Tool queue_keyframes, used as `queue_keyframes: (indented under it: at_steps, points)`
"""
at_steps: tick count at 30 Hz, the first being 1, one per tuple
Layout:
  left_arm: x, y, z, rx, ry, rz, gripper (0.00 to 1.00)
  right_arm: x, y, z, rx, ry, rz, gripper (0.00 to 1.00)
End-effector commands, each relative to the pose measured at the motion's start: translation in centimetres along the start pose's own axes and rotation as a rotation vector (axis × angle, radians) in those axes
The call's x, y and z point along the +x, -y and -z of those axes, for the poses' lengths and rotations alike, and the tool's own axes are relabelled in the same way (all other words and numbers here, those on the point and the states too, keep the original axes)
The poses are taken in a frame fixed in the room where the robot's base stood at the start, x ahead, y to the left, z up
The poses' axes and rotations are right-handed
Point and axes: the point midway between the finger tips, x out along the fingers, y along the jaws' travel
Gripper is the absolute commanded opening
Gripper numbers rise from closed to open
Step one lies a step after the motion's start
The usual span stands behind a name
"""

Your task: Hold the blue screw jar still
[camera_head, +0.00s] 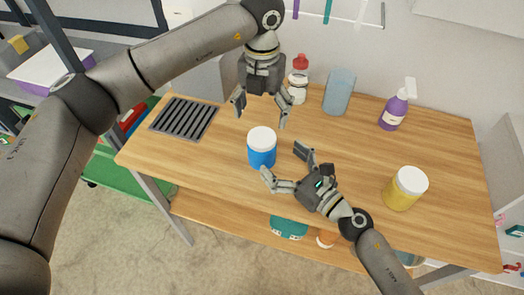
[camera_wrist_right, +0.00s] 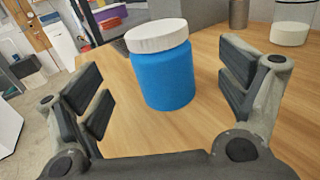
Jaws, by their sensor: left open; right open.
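The blue screw jar (camera_head: 262,152) with a white lid stands upright on the wooden table (camera_head: 330,135). My left gripper (camera_head: 261,112) is open above and behind the jar, fingers pointing down, apart from it. My right gripper (camera_head: 285,164) is open at the jar's front right, its fingers spread toward it. In the right wrist view, the jar (camera_wrist_right: 164,75) stands upright ahead, between the directions of the two open fingers (camera_wrist_right: 165,95), with bare table between it and the palm. Neither gripper appears shut on the jar.
A yellow jar (camera_head: 405,190) with a white lid stands at the right. A purple spray bottle (camera_head: 393,112), a bluish cup (camera_head: 339,92) and a red-capped white bottle (camera_head: 298,80) stand toward the back. A dark grille (camera_head: 184,118) lies left of the blue jar.

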Motion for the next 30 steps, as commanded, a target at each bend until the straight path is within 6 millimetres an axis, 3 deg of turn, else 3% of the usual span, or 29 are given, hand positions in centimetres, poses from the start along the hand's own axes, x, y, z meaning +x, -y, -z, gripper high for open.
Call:
queue_keyframes:
  at_steps: [5,12,18,30]
  points:
    - [0.0,0.0,0.0,0.000,0.000,0.000,0.81,0.0,-0.1,2.2,0.010,0.002,0.004,0.91]
    - [0.0,0.0,0.0,0.000,0.000,0.000,0.81,4.7,-0.1,1.9,0.002,0.004,0.000,0.91]
    - [0.0,0.0,0.0,0.000,0.000,0.000,0.81,6.9,-0.1,2.0,0.002,0.002,-0.001,0.91]
    - [0.0,0.0,0.0,0.000,0.000,0.000,0.81,7.5,-0.1,2.0,0.001,0.001,0.000,0.91]
